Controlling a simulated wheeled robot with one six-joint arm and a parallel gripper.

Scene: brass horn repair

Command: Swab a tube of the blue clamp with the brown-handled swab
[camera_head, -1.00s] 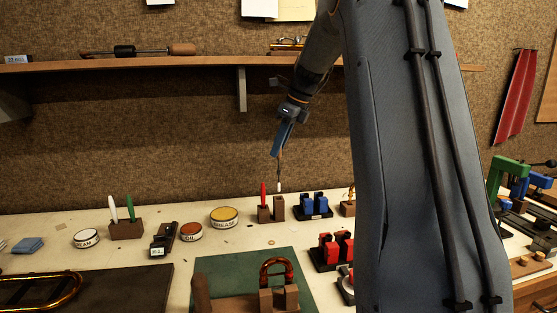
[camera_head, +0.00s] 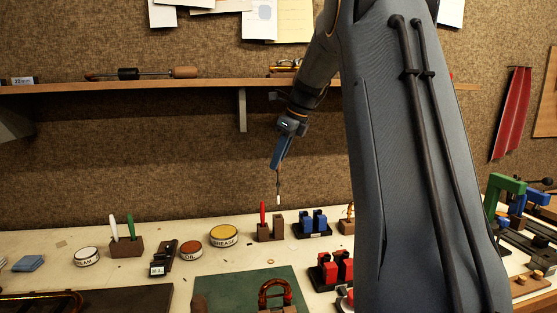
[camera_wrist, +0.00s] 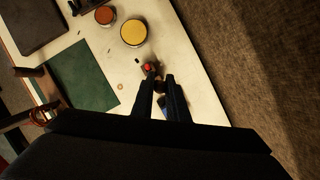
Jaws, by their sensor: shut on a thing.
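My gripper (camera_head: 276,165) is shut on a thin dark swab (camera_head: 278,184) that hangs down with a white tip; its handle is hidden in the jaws. The tip is in the air, just above the brown block holder (camera_head: 270,231), where a red-handled tool stands. In the wrist view, my gripper (camera_wrist: 160,80) covers most of the swab. A blue clamp-like pair of blocks (camera_head: 313,222) on a black base stands right of the holder. A blue C-shaped clamp (camera_head: 522,202) stands at the far right, partly behind a green one. I cannot tell which blue one holds tubes.
A red pair of blocks (camera_head: 335,268) is nearer on the bench. The yellow-topped grease tin (camera_head: 224,235) and a holder with white and green tools (camera_head: 127,246) are left. A shelf (camera_head: 190,87) spans the wall.

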